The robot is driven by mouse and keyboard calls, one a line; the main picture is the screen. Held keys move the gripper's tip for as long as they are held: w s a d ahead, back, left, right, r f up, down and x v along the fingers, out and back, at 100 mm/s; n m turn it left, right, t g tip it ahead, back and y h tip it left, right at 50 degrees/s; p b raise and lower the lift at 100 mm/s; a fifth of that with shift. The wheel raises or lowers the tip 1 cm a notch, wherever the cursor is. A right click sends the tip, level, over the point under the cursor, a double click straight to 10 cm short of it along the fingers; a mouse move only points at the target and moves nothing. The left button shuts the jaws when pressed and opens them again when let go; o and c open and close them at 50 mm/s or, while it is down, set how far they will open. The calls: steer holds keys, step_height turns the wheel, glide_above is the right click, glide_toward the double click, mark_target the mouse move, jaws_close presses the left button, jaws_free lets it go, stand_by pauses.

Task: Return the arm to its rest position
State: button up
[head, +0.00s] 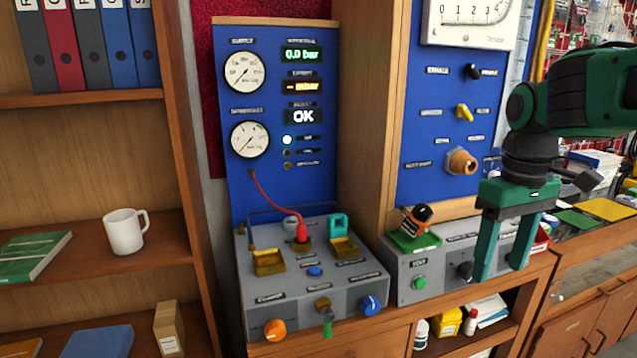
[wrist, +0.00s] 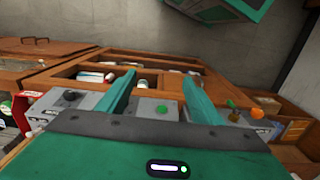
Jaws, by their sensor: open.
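My arm (head: 590,95) is dark and green and reaches in from the right in the head view. My gripper (head: 502,278) points down with its two green fingers apart and nothing between them. It hangs in front of the right grey control box (head: 430,275), near a black knob on that box. In the wrist view my gripper (wrist: 155,90) shows both fingers spread, with the grey box and its green button (wrist: 162,109) beyond them. Whether the fingertips touch the box cannot be told.
The left grey test box (head: 345,280) carries a red plug with a hose. The blue panel (head: 230,190) above it shows gauges and "OK". An orange-black part (head: 417,217) sits on a green tray. Shelves with a white mug (head: 125,232) stand left. Coloured trays (head: 605,209) lie right.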

steer(key=s+d+f+m, duration=0.4)
steer(key=s+f+m, duration=0.1)
steer(key=s, duration=0.3)
steer(key=s+d+f+m, duration=0.4)
steer(key=s+f, duration=0.3)
steer(key=s, duration=0.2)
steer(key=shift+s+d+m, duration=0.3)
steer(key=shift+d+m, duration=0.1)
steer(key=shift+d, duration=0.4)
steer(key=shift+w+f, duration=0.3)
steer(key=shift+w, duration=0.35)
